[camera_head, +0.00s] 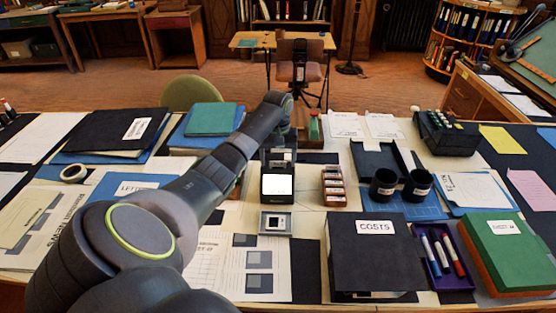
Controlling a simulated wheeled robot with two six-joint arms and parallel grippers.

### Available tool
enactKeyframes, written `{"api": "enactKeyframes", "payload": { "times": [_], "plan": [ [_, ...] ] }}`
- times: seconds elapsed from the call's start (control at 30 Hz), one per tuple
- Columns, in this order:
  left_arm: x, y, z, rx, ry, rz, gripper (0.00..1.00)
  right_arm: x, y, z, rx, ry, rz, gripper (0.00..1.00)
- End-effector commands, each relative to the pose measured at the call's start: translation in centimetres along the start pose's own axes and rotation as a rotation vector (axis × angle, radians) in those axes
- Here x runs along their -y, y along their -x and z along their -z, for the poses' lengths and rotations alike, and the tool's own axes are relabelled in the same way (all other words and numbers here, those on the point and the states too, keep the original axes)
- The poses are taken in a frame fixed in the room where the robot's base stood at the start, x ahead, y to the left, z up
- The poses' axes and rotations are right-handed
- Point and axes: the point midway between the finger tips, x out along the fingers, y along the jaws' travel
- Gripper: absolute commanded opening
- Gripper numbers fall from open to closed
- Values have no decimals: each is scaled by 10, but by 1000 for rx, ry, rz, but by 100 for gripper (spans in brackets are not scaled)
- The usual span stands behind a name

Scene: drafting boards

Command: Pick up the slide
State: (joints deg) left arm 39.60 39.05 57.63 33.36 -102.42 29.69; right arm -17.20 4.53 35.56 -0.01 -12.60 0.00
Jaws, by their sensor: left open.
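A small slide (275,222), pale-framed with a dark centre, lies flat on a grey square holder on the table, just in front of a black viewer (277,199) with a bright white screen. My left arm reaches in from the left, over the papers, and bends down behind the viewer. My left gripper (278,156) is open, small and dark against the viewer's top, so its fingertips are hard to make out. It is farther back than the slide and apart from it. My right gripper is not in view.
A rack of small brown-and-white boxes (333,187) stands right of the viewer. A black COSTS binder (372,257) is at front right, beside a purple tray (461,279) of markers. Two black cups (384,183) stand farther right. Printed sheets (215,262) lie front left of the slide.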

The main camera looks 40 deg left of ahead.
Motion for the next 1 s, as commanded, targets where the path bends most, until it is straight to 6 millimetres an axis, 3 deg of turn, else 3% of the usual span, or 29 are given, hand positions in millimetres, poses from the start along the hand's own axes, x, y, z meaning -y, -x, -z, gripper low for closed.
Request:
{"api": "enactKeyframes", "payload": {
  "times": [0.27,0.63,1.0],
  "plan": [
    [0,-5,0,-2,0,0,75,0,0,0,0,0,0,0],
    [0,-4,0,-2,0,0,27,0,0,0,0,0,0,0],
    [0,1,1,-3,-1,0,23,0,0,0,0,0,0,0]
  ]
}}
